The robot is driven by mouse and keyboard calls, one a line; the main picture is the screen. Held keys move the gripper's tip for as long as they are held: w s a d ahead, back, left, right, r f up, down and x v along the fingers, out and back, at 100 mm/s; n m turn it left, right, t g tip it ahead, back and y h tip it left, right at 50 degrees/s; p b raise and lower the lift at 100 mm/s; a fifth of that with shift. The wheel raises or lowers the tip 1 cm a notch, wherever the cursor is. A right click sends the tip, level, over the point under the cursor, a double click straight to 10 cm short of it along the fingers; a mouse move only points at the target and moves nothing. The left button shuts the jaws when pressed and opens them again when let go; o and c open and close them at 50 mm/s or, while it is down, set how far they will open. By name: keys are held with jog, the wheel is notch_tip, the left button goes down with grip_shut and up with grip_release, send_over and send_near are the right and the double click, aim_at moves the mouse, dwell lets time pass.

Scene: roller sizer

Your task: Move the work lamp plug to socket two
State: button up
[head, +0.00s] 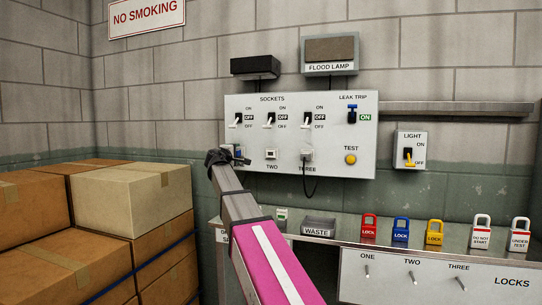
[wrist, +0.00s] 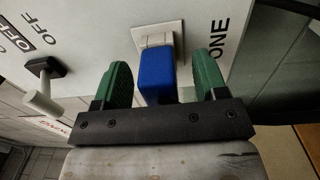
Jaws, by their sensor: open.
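A blue plug (wrist: 157,78) sits in socket one (wrist: 158,38), whose pale faceplate shows behind it. My gripper (wrist: 163,66) is open, with one green finger on each side of the plug and a gap visible on both sides. Socket two (head: 271,154) looks empty. Socket three holds a pale plug (head: 307,155) with a dark hanging cable. No plug carries a readable lamp name.
Three switches beside OFF signs (head: 268,119) sit above the sockets. The leak trip (head: 352,112) shows ON. A bench with coloured padlocks (head: 400,230) and a waste tray (head: 319,227) lies below; cardboard boxes (head: 130,200) stand at left. Space before socket two is clear.

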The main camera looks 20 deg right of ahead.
grip_shut()
jog(key=shift+s, duration=0.1)
jog(key=shift+v, duration=2.95)
